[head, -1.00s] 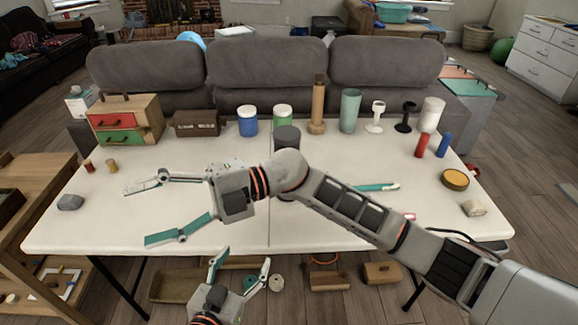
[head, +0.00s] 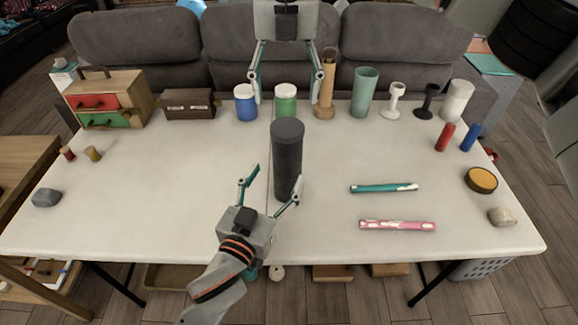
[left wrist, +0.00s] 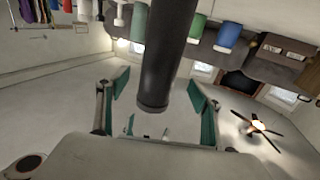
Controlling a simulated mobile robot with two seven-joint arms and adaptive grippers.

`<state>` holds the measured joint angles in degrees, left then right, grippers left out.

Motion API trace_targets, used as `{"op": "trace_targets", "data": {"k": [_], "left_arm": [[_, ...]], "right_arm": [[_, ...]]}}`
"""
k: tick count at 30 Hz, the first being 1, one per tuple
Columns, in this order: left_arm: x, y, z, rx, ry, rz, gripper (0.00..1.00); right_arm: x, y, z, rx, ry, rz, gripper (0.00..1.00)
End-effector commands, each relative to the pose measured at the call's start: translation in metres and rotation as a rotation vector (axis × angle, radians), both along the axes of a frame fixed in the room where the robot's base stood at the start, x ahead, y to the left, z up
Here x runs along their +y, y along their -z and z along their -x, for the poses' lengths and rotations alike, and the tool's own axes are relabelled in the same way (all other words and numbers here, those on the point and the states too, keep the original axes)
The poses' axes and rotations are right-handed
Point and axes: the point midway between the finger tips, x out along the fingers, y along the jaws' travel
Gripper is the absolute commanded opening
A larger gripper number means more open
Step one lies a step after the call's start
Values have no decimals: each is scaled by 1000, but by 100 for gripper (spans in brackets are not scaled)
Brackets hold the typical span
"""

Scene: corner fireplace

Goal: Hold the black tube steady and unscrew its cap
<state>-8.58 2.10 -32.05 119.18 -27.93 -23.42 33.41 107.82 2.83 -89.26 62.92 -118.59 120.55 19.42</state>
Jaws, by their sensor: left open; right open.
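The black tube (head: 287,168) stands upright near the middle of the white table, with its slightly lighter cap (head: 287,130) on top. My left gripper (head: 275,174) is open in front of the tube's lower part, with its fingers pointing at it. In the left wrist view, which is upside down, the tube (left wrist: 166,50) runs down between the open fingers, its capped end (left wrist: 152,104) lowest. My right gripper (head: 286,101) is open and empty, fingers pointing down, above the cap in the picture. Its distance from the cap is hard to tell.
Behind the tube stand a blue jar (head: 246,106), a green jar (head: 286,102), a wooden vase (head: 325,95) and a green cup (head: 363,92). Teal (head: 384,188) and pink (head: 397,225) sticks lie to the right. The table's left side is mostly clear.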

Motion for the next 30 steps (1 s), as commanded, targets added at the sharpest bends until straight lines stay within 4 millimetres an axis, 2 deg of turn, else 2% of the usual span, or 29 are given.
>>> {"op": "trace_targets", "data": {"k": [5,12,18,30], "left_arm": [[-5,-1,-11,-4,0,0,66],[-17,-2,-45,-4,0,0,66],[-25,-1,-66,-3,0,1,66],[-28,-1,-73,-2,0,1,66]], "right_arm": [[-3,-3,-1,-6,11,11,65],[-2,-2,-1,-5,9,8,65],[-2,-2,-1,-5,8,8,65],[-2,-2,-1,-5,7,7,65]]}}
